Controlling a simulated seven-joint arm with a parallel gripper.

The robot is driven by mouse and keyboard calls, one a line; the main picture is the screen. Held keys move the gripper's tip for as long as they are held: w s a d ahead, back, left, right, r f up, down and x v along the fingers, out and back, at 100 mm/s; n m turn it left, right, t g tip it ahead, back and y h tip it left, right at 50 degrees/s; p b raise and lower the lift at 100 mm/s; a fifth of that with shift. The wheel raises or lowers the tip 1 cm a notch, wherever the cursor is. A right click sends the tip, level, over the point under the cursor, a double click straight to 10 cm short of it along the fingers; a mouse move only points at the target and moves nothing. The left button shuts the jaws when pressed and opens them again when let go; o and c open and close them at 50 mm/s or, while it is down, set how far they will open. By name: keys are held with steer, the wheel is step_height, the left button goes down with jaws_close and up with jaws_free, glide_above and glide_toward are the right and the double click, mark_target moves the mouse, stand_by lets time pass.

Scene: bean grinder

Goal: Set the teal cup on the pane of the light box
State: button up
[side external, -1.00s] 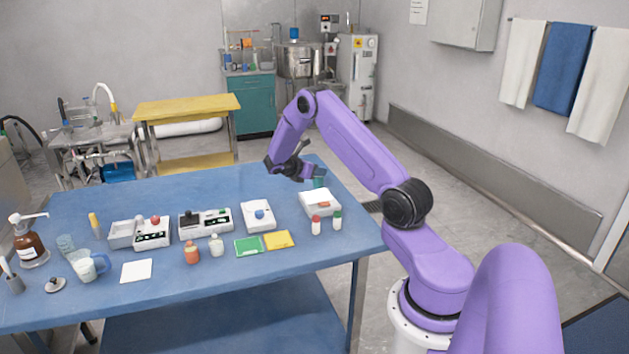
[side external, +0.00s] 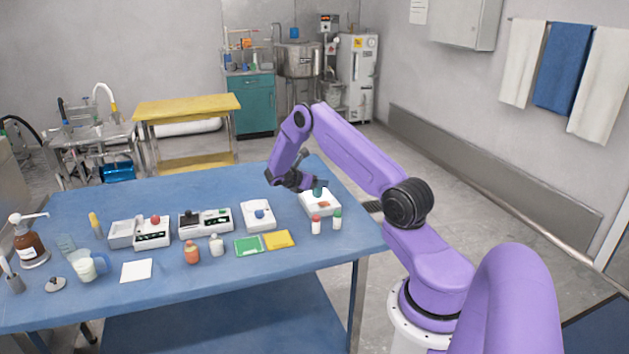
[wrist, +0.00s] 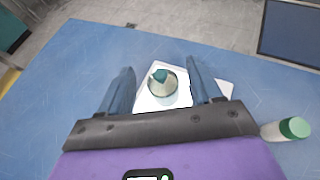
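The teal cup (side external: 318,188) is at the top of the white light box (side external: 309,207) at the right end of the table. In the wrist view the cup (wrist: 162,92) appears upright over the white surface of the box (wrist: 146,101); I cannot tell whether its base touches the pane. My gripper (side external: 316,184) is low at the cup. In the wrist view my gripper's fingers (wrist: 160,70) are on either side of the cup, with a narrow gap visible on both sides, so they look open around it.
A red-capped bottle (side external: 316,225) and a green-capped bottle (side external: 337,220) stand just in front of the box. The table behind the box is clear.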

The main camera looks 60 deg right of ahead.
steer(key=shift+r, duration=0.2)
steer(key=w+a+r+m+t+y, duration=0.1)
steer(key=a+r, duration=0.4)
steer(key=a, duration=0.7)
steer(key=w+a+r+t+y, duration=0.1)
steer(key=a+r, duration=0.3)
steer(key=a, duration=0.8)
steer(key=s+a+r+t+y, duration=0.25)
steer(key=s+a, duration=0.35)
steer(key=a, duration=0.6)
steer(key=s+a+r+y, duration=0.1)
steer(key=s+a, duration=0.3)
steer(key=s, duration=0.4)
steer(key=s+a+r+m+y, duration=0.1)
steer(key=s+a+y, duration=0.3)
steer(key=s, duration=0.4)
steer(key=s+a+r+y, duration=0.1)
steer(key=s+a+y, duration=0.2)
steer(key=s+a, duration=0.2)
steer(key=s+g, duration=0.1)
steer(key=s, duration=0.2)
steer(key=shift+s+r, duration=0.15)
steer(key=shift+s, duration=0.05)
